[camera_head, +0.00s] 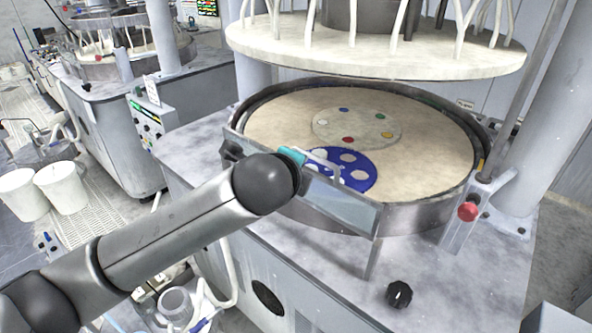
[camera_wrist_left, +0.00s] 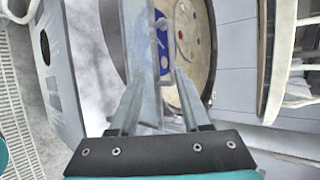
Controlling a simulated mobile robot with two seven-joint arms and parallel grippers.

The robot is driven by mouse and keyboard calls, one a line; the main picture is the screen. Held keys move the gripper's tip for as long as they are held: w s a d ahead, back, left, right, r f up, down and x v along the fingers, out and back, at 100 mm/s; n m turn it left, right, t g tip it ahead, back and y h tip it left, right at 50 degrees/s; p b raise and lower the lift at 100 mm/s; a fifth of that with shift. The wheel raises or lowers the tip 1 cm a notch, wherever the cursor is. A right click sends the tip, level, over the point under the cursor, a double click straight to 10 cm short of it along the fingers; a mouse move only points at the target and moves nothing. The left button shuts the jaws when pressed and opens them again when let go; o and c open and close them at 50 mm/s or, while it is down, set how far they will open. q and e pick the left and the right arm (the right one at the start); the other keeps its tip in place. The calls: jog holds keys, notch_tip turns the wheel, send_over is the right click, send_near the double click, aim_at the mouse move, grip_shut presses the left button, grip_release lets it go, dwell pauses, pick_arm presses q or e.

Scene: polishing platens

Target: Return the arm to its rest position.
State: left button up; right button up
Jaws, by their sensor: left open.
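My left arm comes in from the left in the head view and ends at the front rim of the polishing machine. Only a teal part of my left gripper (camera_head: 292,156) shows there; the wrist hides the fingers. In the left wrist view the two fingers of my left gripper (camera_wrist_left: 157,88) are apart, with nothing seen clamped between them. A clear panel (camera_head: 340,198) with a pale handle (camera_head: 322,160) stands at the machine's front rim. The panel (camera_wrist_left: 137,45) and handle (camera_wrist_left: 162,40) lie just ahead of the fingers. My right gripper is out of view.
A blue holed disc (camera_head: 345,181) and a beige disc with coloured spots (camera_head: 356,128) lie on the platen (camera_head: 435,140). A round upper plate (camera_head: 380,60) hangs above. A red knob (camera_head: 467,212) is at right. White buckets (camera_head: 62,187) stand on the left floor.

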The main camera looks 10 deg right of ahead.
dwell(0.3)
